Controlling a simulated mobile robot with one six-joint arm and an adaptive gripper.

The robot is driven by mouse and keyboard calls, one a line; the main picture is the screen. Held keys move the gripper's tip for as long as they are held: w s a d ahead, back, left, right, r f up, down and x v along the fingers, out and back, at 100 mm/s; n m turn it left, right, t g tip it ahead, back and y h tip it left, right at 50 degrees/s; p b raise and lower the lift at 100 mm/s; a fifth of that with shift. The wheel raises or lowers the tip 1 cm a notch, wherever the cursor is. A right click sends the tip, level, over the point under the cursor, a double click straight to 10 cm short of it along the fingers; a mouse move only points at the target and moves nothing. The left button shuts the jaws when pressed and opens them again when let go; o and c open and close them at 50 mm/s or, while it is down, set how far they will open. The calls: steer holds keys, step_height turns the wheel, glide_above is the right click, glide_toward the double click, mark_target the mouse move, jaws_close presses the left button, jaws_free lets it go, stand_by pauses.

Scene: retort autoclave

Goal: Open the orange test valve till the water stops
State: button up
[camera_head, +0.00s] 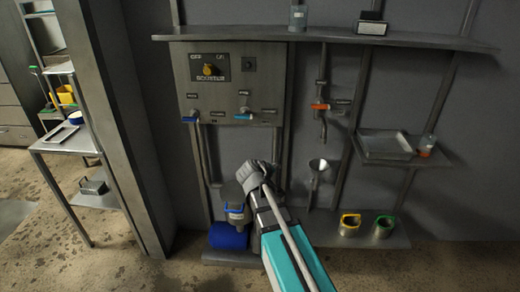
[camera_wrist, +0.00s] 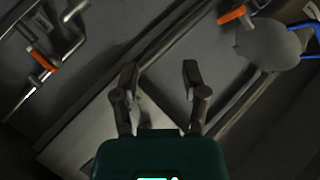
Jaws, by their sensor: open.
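The orange test valve (camera_head: 320,106) sits on a thin vertical pipe on the wall, right of the grey control panel, in the head view. Its handle lies roughly level. The pipe's outlet points down above a grey funnel (camera_head: 318,165); I cannot make out a water stream. In the wrist view, one orange handle (camera_wrist: 42,62) is at the left and another orange part (camera_wrist: 234,14) is at the top; I cannot tell which is the test valve. My gripper (camera_wrist: 161,78) is open and empty, with its fingers apart.
The control panel (camera_head: 228,85) carries a yellow knob and blue-handled valves. A shelf (camera_head: 420,42) overhangs it. A small tray (camera_head: 384,145) juts from the wall at right. Yellow-handled (camera_head: 349,224) and green-handled (camera_head: 384,226) cups stand on the low ledge.

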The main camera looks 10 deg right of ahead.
steer(key=s+a+f+m+g+y, duration=0.2)
steer(key=s+a+f+g+y, duration=0.1)
steer(key=s, duration=0.7)
steer(key=s+a+f+m+g+y, duration=0.1)
steer(key=s+a+f+g+y, duration=0.3)
steer(key=s, duration=0.6)
steer(key=shift+f+m+g+y, duration=0.4)
steer(key=shift+f+g, duration=0.3)
steer(key=shift+a, duration=0.1)
